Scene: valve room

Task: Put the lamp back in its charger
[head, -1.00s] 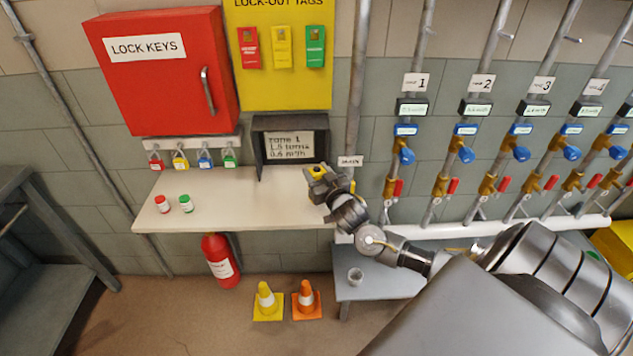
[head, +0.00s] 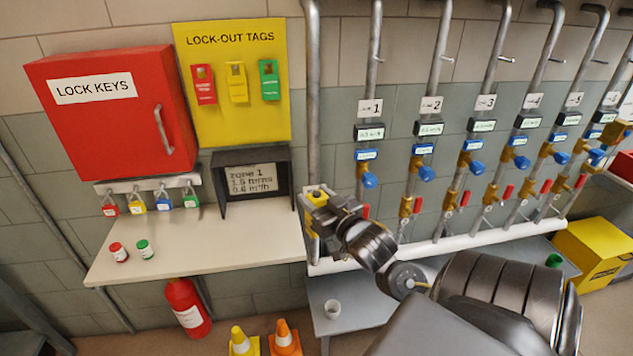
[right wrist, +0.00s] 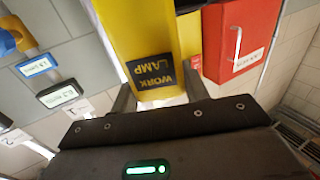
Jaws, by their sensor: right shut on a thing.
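The work lamp is a yellow block (head: 314,194) with a dark "WORK LAMP" label; it also shows large in the right wrist view (right wrist: 152,45). My right gripper (head: 324,205) is shut on it and holds it in front of the vertical pipe, by the right end of the white shelf. In the right wrist view, one finger of the gripper (right wrist: 158,98) is on each side of the lamp's labelled end. I cannot make out the charger in either view. My left gripper is out of view.
The white shelf (head: 220,243) carries a small display stand (head: 251,180) and two small bottles. A red key cabinet (head: 112,115) and a yellow tag board (head: 272,118) hang above. Valve pipes (head: 440,120) line the wall to the right. A grey bench (head: 350,300) holds a cup.

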